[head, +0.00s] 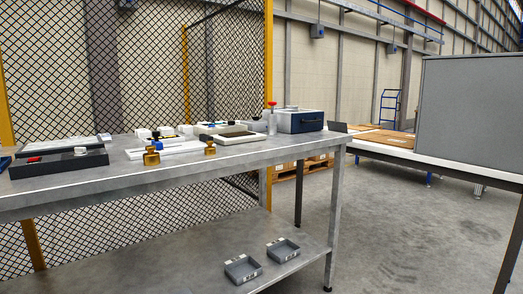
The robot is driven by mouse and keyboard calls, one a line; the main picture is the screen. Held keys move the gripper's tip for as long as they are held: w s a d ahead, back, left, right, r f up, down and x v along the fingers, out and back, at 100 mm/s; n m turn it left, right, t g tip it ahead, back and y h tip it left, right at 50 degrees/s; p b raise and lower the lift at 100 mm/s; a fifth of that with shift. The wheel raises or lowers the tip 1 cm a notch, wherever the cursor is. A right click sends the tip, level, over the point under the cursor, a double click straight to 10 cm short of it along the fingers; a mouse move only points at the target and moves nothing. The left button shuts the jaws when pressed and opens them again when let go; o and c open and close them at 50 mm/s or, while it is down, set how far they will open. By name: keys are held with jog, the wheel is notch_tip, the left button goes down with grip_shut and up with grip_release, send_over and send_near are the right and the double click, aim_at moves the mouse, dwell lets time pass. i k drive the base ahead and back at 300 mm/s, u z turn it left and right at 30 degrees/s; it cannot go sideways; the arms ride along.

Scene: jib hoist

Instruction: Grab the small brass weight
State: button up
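Two brass weights stand upright near the front edge of a grey metal workbench (235,161) in the head view. The smaller brass weight (210,150) is to the right. The larger brass weight (151,158) is to the left, with a dark blue knob just above it in the picture. A white flat piece lies behind and between them. Both weights look clear of each other. My gripper is not in view, so its state does not show.
A black tray-like box (60,163) sits on the bench's left. A dark blue case (300,121) and a red-topped bottle (272,119) stand at the right end. Two small grey bins (242,269) (284,250) rest on the lower shelf. Mesh fencing (60,60) rises behind.

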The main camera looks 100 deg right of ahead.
aim_at(209, 150)
jog(key=z, duration=2.95)
jog(key=k, duration=0.5)
jog(key=z, duration=1.35)
jog(key=i, duration=0.8)
jog(key=u, duration=1.4)
